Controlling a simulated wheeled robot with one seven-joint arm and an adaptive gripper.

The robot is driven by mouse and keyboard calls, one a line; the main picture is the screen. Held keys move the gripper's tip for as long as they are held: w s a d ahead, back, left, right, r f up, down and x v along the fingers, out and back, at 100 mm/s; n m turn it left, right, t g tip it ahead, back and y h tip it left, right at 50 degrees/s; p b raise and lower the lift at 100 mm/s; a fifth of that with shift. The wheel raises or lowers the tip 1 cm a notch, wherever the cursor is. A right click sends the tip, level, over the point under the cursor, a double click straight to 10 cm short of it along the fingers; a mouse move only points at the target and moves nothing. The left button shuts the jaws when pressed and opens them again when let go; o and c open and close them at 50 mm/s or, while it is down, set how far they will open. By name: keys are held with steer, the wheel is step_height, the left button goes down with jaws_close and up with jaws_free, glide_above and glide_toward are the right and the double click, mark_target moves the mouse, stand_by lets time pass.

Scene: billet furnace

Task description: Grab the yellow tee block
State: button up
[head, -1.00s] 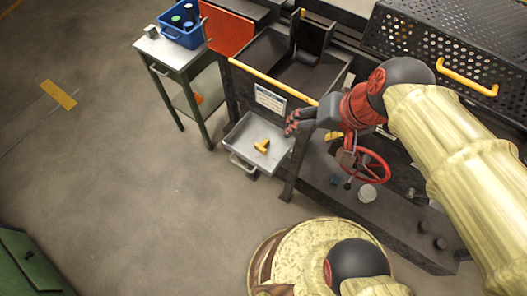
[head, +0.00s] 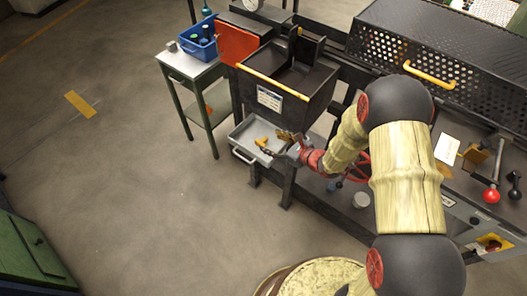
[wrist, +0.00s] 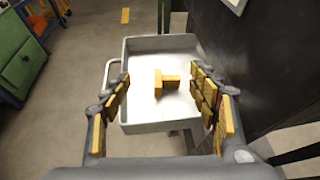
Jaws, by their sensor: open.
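The yellow tee block (wrist: 165,82) lies on the floor of a grey metal tray (wrist: 140,126) in the wrist view. In the head view the block (head: 262,142) is small and lies in the tray (head: 246,128) below the dark machine hopper. My gripper (wrist: 163,92) is open, with its yellow-padded fingers on either side of the block in the picture and nothing between them. The block appears beyond the fingertips, apart from them. In the head view my gripper (head: 278,144) is at the tray's right side, close to the block.
The dark hopper (head: 285,85) with a yellow bar stands just above and behind the tray. A side table (head: 188,75) with a blue bin (head: 199,38) stands at left. The floor left of the tray is clear.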

mark_target(264, 141)
steer(key=shift+s+d+f+m+h, duration=0.1)
steer(key=shift+d+f+m+h, duration=0.1)
steer(key=shift+d+f+m, duration=0.3)
steer(key=shift+d+f+m+h, duration=0.1)
steer(key=shift+f+m+h, duration=0.1)
steer(key=shift+f, duration=0.75)
steer(key=b+x, duration=0.2)
steer(key=x, duration=0.4)
steer(key=shift+w+a, duration=0.15)
steer(key=shift+w, duration=0.2)
steer(key=shift+w+a+f, duration=0.15)
steer(key=shift+w+a, duration=0.1)
steer(key=shift+w, duration=0.1)
steer(key=c, duration=1.5)
